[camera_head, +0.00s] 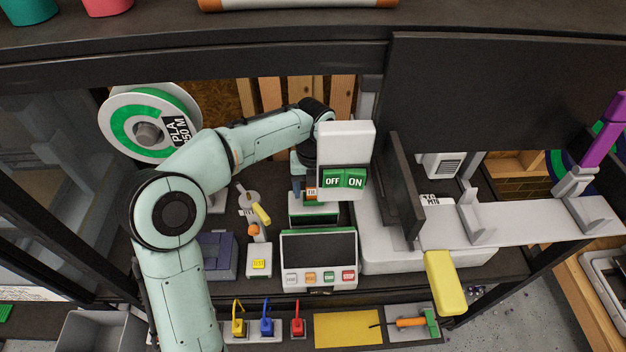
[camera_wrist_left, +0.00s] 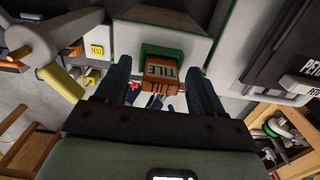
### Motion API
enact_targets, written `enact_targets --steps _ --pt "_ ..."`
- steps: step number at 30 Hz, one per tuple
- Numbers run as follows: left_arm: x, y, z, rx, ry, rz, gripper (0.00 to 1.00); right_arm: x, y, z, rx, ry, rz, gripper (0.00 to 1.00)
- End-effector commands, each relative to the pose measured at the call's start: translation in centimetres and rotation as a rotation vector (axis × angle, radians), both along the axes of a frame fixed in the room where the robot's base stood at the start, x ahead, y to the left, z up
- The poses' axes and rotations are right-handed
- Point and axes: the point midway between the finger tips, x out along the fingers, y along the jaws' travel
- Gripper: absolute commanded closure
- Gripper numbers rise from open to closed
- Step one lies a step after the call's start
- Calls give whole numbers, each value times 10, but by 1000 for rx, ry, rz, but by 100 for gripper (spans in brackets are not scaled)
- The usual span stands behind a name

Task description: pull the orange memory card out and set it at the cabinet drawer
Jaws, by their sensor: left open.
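The orange memory card (camera_wrist_left: 162,73), lettered TILE, sits in a green slot (camera_wrist_left: 158,52) and sticks out of it in the left wrist view. In the head view a small part of the orange card (camera_head: 311,194) shows above the green-fronted reader (camera_head: 313,212). My left gripper (camera_wrist_left: 160,78) is open, with one finger on each side of the card; I cannot tell whether they touch it. In the head view the left gripper (camera_head: 304,184) is partly hidden behind the white OFF/ON switch box. I cannot make out the cabinet drawer. My right gripper is not in view.
The OFF/ON switch box (camera_head: 346,150) stands close to the right of my left gripper. A button panel with a dark screen (camera_head: 319,249) is in front. A white spool (camera_head: 150,122) is behind my arm. A yellow-ended handle (camera_head: 445,282) juts out at right.

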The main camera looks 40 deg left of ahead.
Motion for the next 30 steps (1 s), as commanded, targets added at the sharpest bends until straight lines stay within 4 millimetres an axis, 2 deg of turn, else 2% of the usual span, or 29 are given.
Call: enact_targets --steps 8,9,14,23,30 --pt "0 0 -2 0 0 0 32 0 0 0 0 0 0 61" --pt "0 0 -2 0 0 0 38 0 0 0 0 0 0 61" --pt "0 0 -2 0 0 0 90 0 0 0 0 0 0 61" --pt "0 0 0 0 0 0 91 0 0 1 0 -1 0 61" --pt "0 0 9 1 0 1 91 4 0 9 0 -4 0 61"
